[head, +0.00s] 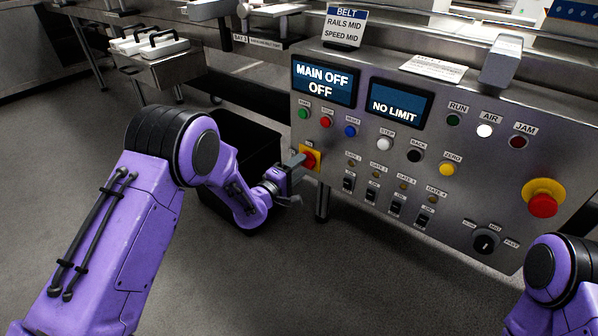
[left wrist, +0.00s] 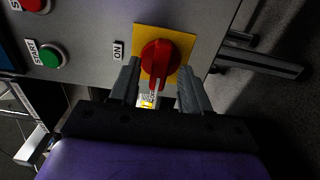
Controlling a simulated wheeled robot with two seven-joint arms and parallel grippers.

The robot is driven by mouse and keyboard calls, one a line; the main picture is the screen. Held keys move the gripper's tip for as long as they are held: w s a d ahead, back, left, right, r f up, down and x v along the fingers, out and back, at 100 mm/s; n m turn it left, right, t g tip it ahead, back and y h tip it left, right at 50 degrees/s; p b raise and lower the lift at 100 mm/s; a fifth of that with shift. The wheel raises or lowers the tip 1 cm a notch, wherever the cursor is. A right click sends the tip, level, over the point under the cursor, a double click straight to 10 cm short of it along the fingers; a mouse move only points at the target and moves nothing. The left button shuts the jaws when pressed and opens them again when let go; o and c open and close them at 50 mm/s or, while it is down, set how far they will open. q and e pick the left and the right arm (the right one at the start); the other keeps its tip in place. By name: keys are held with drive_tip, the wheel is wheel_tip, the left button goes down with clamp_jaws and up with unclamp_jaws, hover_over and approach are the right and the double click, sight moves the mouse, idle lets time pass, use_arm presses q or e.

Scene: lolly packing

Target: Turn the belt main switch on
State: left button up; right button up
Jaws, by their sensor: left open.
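The belt main switch (head: 309,160) is a red rotary handle on a yellow square plate, at the left edge of the control panel. In the left wrist view the red handle (left wrist: 160,60) sits between the two fingers of my left gripper (left wrist: 160,90). The fingers are open, one on each side of the handle, with gaps showing. In the head view my left gripper (head: 297,180) is right at the switch and partly hides it. The panel display (head: 324,80) reads MAIN OFF, OFF. Of my right arm only a purple link shows at the lower right; its gripper is out of view.
The panel (head: 465,200) carries START, STOP and other buttons, several gate toggles, a speed knob (head: 487,242) and a red emergency button (head: 543,204) on yellow. A second display (head: 394,105) reads NO LIMIT. A black bin (head: 245,140) stands behind my left forearm.

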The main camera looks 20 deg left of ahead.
use_arm(q)
drive_tip(key=shift+w+d, duration=0.15)
drive_tip(key=shift+w, duration=0.2)
drive_tip(key=shift+c, duration=0.3)
clamp_jaws()
